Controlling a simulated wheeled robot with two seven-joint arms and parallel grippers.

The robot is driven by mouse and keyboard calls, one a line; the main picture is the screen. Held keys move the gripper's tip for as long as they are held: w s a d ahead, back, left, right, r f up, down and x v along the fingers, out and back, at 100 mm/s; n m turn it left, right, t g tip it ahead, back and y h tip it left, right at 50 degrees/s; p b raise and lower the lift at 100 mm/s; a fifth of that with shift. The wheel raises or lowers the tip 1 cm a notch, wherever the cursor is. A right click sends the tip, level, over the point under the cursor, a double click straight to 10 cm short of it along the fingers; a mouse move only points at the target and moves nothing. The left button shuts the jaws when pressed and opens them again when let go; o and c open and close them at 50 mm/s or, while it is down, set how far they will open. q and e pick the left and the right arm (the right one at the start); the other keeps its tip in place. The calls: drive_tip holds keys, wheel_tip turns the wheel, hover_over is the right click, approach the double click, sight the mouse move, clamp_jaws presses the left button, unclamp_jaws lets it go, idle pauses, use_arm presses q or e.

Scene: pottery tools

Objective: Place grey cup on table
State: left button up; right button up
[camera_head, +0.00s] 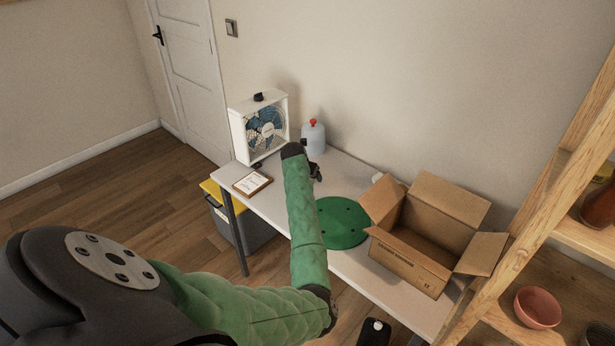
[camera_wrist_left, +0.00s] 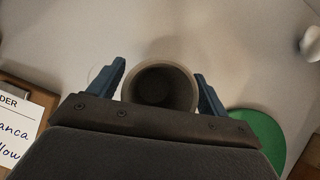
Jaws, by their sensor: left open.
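A grey cup (camera_wrist_left: 160,86) shows in the left wrist view with its round mouth facing the camera. It looks empty. My left gripper (camera_wrist_left: 161,68) is open, with one blue finger on each side of the cup. Small gaps seem to show beside the rim, but I cannot tell whether a finger touches it. The white table (camera_wrist_left: 165,30) lies behind the cup; whether the cup rests on it is unclear. In the head view my left gripper (camera_head: 315,172) is over the table (camera_head: 345,168), mostly hidden by my arm, and the cup cannot be made out. My right gripper is not in view.
A green round mat (camera_head: 341,224) and an open cardboard box (camera_head: 410,257) lie right of the gripper. A wooden shelf (camera_head: 545,200) stands at right.

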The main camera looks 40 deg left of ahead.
use_arm(q)
drive_tip(key=b+v, duration=0.2)
drive_tip(key=v, duration=1)
drive_tip(key=shift+b, duration=0.4)
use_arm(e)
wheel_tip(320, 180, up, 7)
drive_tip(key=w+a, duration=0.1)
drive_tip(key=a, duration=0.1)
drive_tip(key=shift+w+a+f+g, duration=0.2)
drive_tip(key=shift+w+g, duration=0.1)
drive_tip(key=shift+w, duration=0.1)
use_arm(q)
drive_tip(key=shift+a, duration=0.1)
